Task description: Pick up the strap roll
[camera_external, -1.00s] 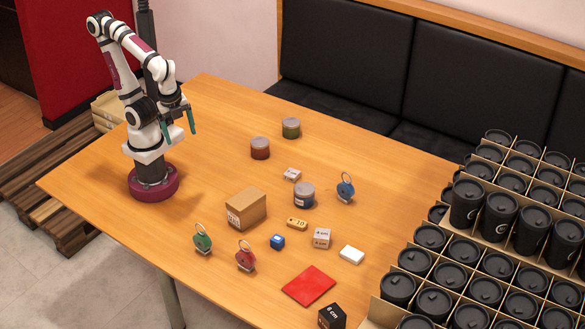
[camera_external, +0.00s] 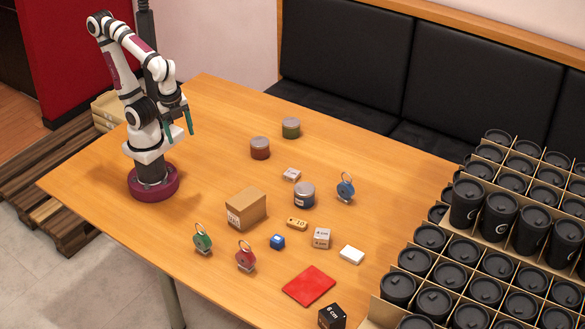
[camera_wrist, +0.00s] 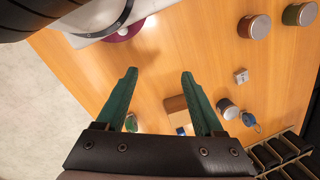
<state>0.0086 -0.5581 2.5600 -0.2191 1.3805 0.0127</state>
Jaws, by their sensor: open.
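I cannot tell for sure which object is the strap roll; no roll of strap is plainly recognisable. Round, jar-like items stand on the table: a red-brown one (camera_external: 260,148), a green one (camera_external: 291,128) and a blue-grey one (camera_external: 304,196). In the wrist view the red-brown one (camera_wrist: 254,27) and the green one (camera_wrist: 300,14) are at the top right, and the blue-grey one (camera_wrist: 227,109) is right of the fingers. My gripper (camera_external: 178,125) is open and empty, high above the table's left part, apart from every object. Its green fingers (camera_wrist: 158,73) point over bare wood in the wrist view.
A cardboard box (camera_external: 246,208) stands mid-table, with a blue cube (camera_external: 277,241), white cube (camera_external: 321,238), red tag (camera_external: 246,257), green tag (camera_external: 202,240) and blue tag (camera_external: 345,188) around it. Black cups in crates (camera_external: 485,290) fill the right side. The table's left part is clear.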

